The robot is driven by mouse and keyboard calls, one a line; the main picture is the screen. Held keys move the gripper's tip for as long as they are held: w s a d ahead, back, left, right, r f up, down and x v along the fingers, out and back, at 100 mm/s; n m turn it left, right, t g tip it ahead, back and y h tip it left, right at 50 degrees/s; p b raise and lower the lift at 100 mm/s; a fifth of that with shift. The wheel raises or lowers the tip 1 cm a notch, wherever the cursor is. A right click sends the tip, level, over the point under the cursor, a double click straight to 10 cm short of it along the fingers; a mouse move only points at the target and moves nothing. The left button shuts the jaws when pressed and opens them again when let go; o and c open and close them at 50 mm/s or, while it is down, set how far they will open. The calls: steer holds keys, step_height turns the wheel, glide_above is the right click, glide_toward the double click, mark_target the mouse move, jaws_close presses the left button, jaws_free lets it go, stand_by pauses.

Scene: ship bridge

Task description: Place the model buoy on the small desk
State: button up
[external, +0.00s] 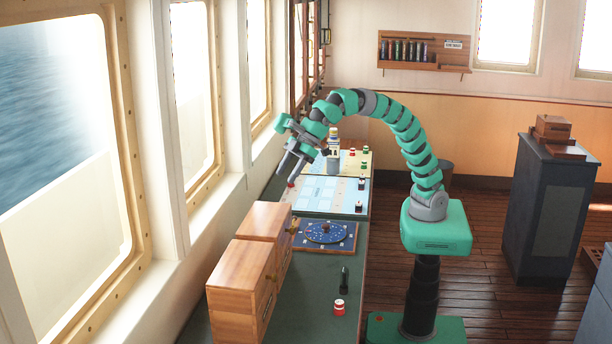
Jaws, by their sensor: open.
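My gripper (288,171) is open, pointing down and left over the window side of the long green counter (310,295). A small red piece (291,184) shows just below its fingertips; I cannot tell whether they touch. Several small buoy-like pieces stand on the counter: a red-and-white one (339,307) at the near end, a dark upright one (344,280) behind it, and dark ones (359,206) on the chart's right edge. I cannot tell which is the model buoy. A dark cabinet (548,215) stands at right; I cannot tell whether it is the small desk.
Wooden drawer boxes (238,285) stand on the counter's near left. A blue round chart board (325,233) and light chart boards (328,193) lie beyond. A white-and-yellow model (334,147) stands behind my wrist. A wooden box (554,128) sits on the cabinet. Open floor (475,255) lies between.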

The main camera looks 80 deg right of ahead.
steer(key=w+d+r+m+t, duration=0.1)
steer(key=w+d+r, duration=0.1)
steer(key=d+r, duration=0.4)
steer(key=w+d+r+m+t, duration=0.1)
steer(key=w+d+r+m, duration=0.15)
steer(key=d, duration=0.65)
steer(key=s+d+r+m+t+h, duration=0.1)
steer(key=d+r, duration=0.5)
steer(key=d, duration=0.6)
steer(key=s+d+r+m+t+h, duration=0.1)
steer(key=s+d+r+m+t, duration=0.1)
steer(key=d+r, duration=0.5)
steer(key=s+d+t, duration=0.1)
steer(key=d+t, duration=0.1)
steer(key=d, duration=0.3)
steer(key=shift+d+r+h, duration=0.25)
steer(key=shift+h, duration=0.05)
steer(key=shift+o, duration=0.6)
steer(key=s+d+r+m+t+h, duration=0.2)
steer(key=s+d+r, duration=0.2)
steer(key=s+d, duration=0.3)
steer(key=d, duration=0.3)
steer(key=shift+s+r+m+t, duration=0.25)
steer(key=shift+r+m+t, duration=0.05)
steer(key=shift+r+m, duration=0.05)
